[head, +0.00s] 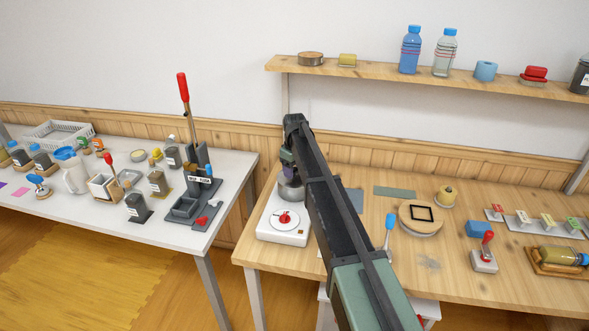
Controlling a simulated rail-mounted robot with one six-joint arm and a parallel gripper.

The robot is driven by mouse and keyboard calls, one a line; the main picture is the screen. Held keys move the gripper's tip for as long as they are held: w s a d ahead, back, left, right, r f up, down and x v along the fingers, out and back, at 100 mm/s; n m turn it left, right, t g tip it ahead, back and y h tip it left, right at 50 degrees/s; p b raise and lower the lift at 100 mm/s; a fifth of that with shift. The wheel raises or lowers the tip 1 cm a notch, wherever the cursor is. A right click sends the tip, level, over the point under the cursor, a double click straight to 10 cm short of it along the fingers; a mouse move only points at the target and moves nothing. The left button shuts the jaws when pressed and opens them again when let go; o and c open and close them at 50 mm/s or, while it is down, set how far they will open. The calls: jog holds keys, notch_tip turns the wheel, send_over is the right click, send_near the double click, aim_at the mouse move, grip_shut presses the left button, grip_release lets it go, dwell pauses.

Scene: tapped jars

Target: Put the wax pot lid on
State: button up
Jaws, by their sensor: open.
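The wax pot (291,191) appears to be the round grey metal pot at the back of a white heater (283,230) with a red knob, at the left end of the wooden table. My arm passes in front of its right side. My gripper (288,169) points down just over the pot, and is open. Its fingertips are small and partly hidden, so I cannot tell whether they touch anything.
A shelf (380,69) runs above. A white table (150,224) with a red-handled press (192,165) stands left, across a gap.

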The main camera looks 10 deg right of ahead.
notch_tip(320, 180, up, 11)
jog(key=p, duration=1)
jog(key=shift+p, duration=0.4)
jog(key=shift+f, duration=0.1)
jog(key=s+f+m+b, duration=0.2)
jog(key=s+m, duration=0.5)
jog(key=s, duration=3.3)
jog(key=shift+m, duration=0.4)
